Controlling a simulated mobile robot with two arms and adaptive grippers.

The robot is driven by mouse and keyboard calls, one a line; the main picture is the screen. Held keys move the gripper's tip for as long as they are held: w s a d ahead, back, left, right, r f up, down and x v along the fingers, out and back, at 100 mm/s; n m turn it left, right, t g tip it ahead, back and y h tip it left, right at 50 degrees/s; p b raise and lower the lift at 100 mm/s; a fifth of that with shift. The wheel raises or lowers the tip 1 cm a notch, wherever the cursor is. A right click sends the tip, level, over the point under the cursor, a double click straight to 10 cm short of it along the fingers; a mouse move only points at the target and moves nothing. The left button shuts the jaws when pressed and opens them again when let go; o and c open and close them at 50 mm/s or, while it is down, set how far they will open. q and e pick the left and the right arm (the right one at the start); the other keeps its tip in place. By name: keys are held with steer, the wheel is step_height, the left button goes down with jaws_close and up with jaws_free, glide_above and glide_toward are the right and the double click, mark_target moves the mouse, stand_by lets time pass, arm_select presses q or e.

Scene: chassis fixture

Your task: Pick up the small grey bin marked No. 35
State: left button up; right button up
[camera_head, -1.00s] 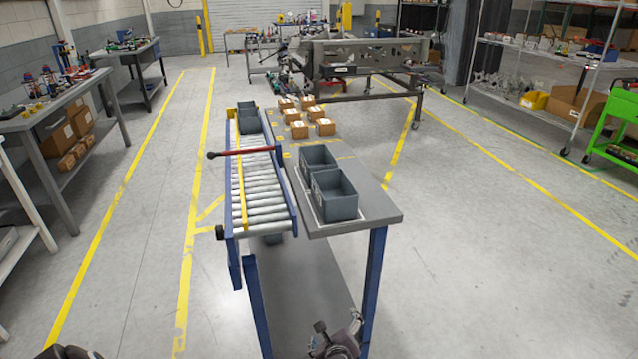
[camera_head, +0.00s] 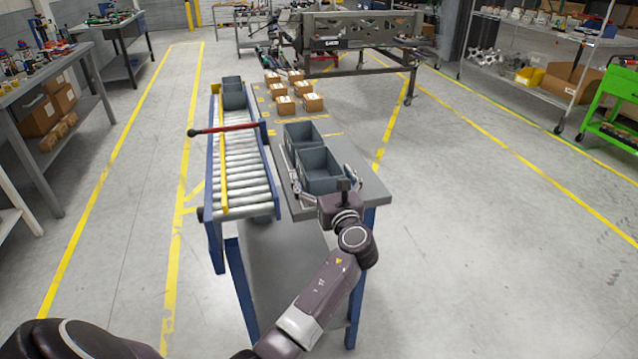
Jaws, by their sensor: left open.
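Two small grey open bins stand on the grey tabletop (camera_head: 366,190): a nearer bin (camera_head: 322,184) and a farther bin (camera_head: 300,131) right behind it. No number can be read on them, so I cannot tell which is No. 35. My left gripper (camera_head: 322,181) is open at the nearer bin, one finger by its left side and one by its right. I cannot tell whether the fingers touch it. The gripper body hides part of the bin's near side. My right gripper is not in view.
A roller conveyor (camera_head: 240,165) with a red bar (camera_head: 228,129) across it runs left of the table.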

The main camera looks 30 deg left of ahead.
mark_target(319, 174)
arm_select(q)
steer(key=shift+w+a+f+b, duration=0.2)
steer(key=shift+w+a+b, duration=0.15)
steer(key=shift+w+a, duration=0.15)
steer(key=shift+w+a+f+b, duration=0.2)
steer(key=shift+w+a+b, duration=0.15)
steer(key=shift+w+a, duration=0.35)
steer(key=shift+w, duration=0.05)
steer(key=shift+a+r, duration=0.1)
steer(key=shift+r, duration=0.15)
steer(key=shift+c, duration=0.7)
steer(key=c, duration=1.2)
steer(key=shift+o, duration=0.2)
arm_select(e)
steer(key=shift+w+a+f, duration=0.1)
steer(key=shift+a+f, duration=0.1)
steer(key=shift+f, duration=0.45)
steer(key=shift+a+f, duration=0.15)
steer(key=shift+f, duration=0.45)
arm_select(q)
steer(key=shift+r, duration=0.15)
